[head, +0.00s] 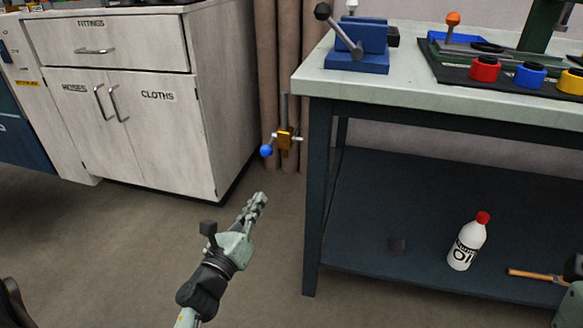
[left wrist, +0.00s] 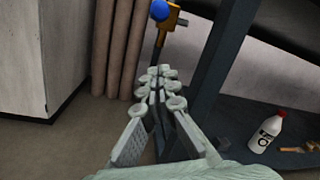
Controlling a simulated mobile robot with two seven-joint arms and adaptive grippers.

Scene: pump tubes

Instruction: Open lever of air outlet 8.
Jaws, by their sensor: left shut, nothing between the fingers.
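The air outlet is a brass valve body (head: 284,139) on a grey vertical pipe beside the workbench's left end. Its lever ends in a blue ball knob (head: 266,151), which points left and slightly down. No outlet number is legible. My left gripper (head: 260,199) is shut and empty, below the valve and apart from it. In the left wrist view the shut fingertips (left wrist: 157,76) lie below the blue knob (left wrist: 159,10) and the brass body (left wrist: 174,14), both near the top edge. My right gripper does not show clearly; only a part of my body shows at the lower right edge.
The workbench (head: 420,90) stands right of the valve, its leg close by. Its lower shelf (head: 370,215) holds a white bottle (head: 467,241) and a hammer (head: 537,275). A white cabinet (head: 150,140) stands left, brown curtains (head: 270,70) behind. The floor between is clear.

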